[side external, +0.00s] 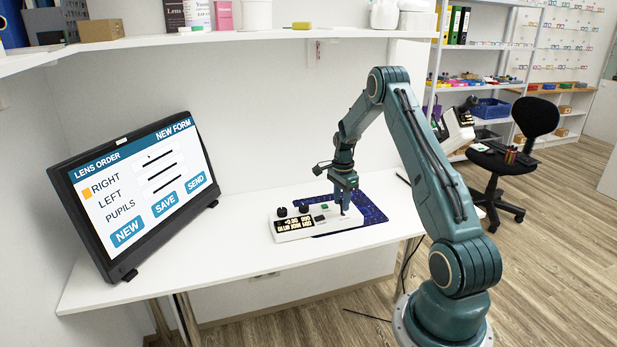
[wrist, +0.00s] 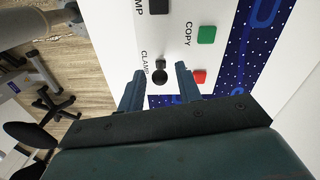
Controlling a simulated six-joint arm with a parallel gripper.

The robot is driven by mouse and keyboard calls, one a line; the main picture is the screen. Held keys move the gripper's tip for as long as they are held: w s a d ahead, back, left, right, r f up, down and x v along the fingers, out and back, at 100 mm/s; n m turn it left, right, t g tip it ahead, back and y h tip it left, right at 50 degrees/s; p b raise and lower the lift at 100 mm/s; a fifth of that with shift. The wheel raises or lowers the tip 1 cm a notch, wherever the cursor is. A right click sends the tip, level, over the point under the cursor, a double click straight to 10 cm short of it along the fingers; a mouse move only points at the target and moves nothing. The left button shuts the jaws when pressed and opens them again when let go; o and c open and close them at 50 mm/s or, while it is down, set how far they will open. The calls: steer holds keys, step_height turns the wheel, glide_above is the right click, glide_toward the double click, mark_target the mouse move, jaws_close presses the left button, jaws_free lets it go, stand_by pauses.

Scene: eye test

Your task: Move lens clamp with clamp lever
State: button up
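The clamp lever (wrist: 159,74) is a small black lever with a round end, beside the printed word CLAMP in the wrist view. It stands on a white device (side external: 297,231) that lies on the desk. My gripper (wrist: 159,70) is open, with one finger on each side of the lever and a gap visible on both sides. In the side external view my gripper (side external: 345,211) points down at the right end of the device and hides the lever. I cannot make out the lens clamp itself in either view.
A green button (wrist: 207,34) marked COPY and a red button (wrist: 199,77) sit close to the right finger. A black knob (side external: 282,212) and a lit display (side external: 292,225) are on the device's left part. A blue patterned mat (side external: 372,212) lies under it. A monitor (side external: 140,190) stands left.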

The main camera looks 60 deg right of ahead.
steer(key=shift+f, duration=1.05)
steer(key=shift+c, duration=0.2)
jaws_close()
steer(key=shift+s+d+t+y, duration=0.15)
steer(key=shift+t+y, duration=0.15)
steer(key=shift+s+d+f+t+y, duration=0.1)
steer(key=shift+s+d+t+y, duration=0.15)
steer(key=shift+t+y, duration=0.35)
steer(key=shift+s+d+t+y, duration=0.2)
steer(key=shift+s+t+y, duration=0.05)
steer(key=shift+t+y, duration=0.35)
steer(key=shift+o, duration=0.2)
jaws_free()
